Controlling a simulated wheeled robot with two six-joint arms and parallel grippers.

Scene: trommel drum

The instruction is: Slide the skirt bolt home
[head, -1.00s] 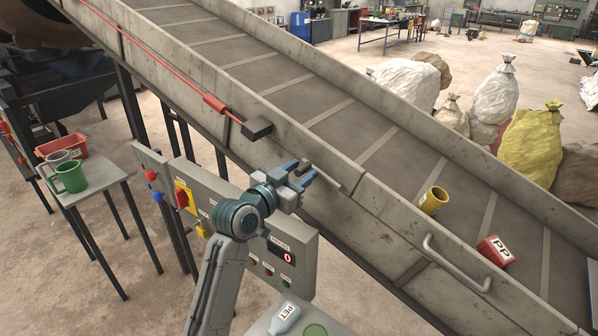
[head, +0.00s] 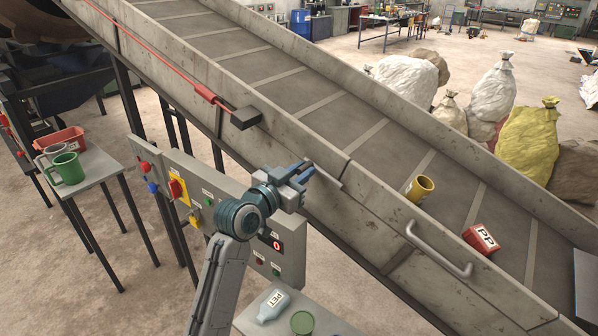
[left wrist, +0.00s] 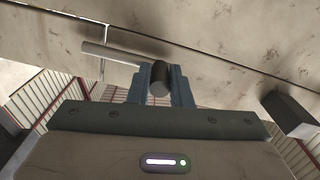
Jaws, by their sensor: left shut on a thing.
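The skirt bolt is a pale grey rod (head: 328,177) lying along the outer side of the conveyor skirt, near the panel seam. In the left wrist view the rod (left wrist: 112,55) points left from a dark round knob (left wrist: 160,80). My left gripper (head: 303,172) is shut on that knob at the bolt's upper end, and its two fingers (left wrist: 160,88) stand on either side of it. My right gripper is not in view.
A dark block (head: 245,118) on a red rod sits higher up the skirt. A bent grey handle (head: 440,252) is on the lower panel. A yellow mug (head: 419,189) and red PP container (head: 482,238) lie on the belt.

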